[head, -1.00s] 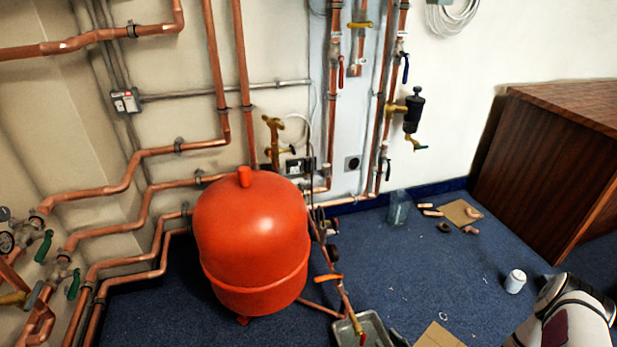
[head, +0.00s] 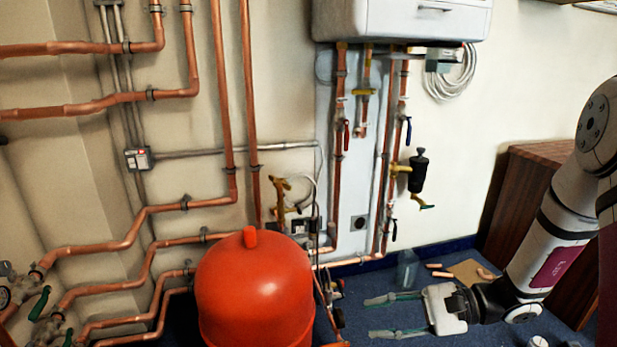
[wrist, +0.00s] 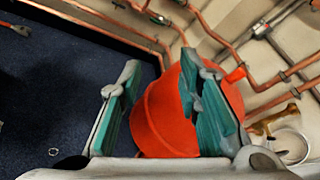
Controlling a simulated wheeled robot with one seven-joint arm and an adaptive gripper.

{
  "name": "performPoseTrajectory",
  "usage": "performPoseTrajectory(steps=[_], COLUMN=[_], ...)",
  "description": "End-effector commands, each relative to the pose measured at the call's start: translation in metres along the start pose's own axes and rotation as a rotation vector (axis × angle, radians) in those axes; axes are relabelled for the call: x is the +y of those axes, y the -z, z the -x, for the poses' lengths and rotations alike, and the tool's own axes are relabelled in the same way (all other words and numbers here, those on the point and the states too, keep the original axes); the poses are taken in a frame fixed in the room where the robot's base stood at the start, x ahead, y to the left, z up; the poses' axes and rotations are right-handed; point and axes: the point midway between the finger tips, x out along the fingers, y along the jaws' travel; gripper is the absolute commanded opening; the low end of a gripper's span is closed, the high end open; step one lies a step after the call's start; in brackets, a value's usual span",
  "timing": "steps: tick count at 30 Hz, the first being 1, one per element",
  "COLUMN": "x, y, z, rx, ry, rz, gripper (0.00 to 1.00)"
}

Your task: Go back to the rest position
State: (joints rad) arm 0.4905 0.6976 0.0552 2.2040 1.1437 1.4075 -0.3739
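My gripper (head: 396,315) is at the lower right of the head view, raised in front of the floor. Its two fingers point left, stand apart, and have nothing between them. In the wrist view my gripper (wrist: 160,100) also shows spread fingers with green pads. The red tank (head: 256,290) stands left of the gripper in the head view, with a gap between them. The tank also shows behind the fingers in the wrist view (wrist: 165,115).
Copper pipes (head: 130,228) run along the left wall. A white boiler (head: 400,18) hangs above valves and pipes. A brown wooden cabinet (head: 510,195) stands at the right, behind my arm. A piece of cardboard (head: 466,270) and a clear container (head: 407,268) are on the blue floor.

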Motion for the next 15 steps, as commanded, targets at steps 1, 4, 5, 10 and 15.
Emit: performPoseTrajectory(steps=[1,4,5,10,15], x=[-0.001,0.003,0.005,0.022,0.045], y=[-0.020,-0.054,-0.064,-0.115,-0.159], z=[-0.002,-0.005,-0.005,-0.005,0.002], rx=[0.001,0.002,0.003,0.027,0.076], ry=[-0.057,-0.173,-0.208,-0.401,-0.587], rz=[0.039,0.102,0.121,0.226,0.331], gripper=[0.31,0.31,0.31,0.31,0.31])
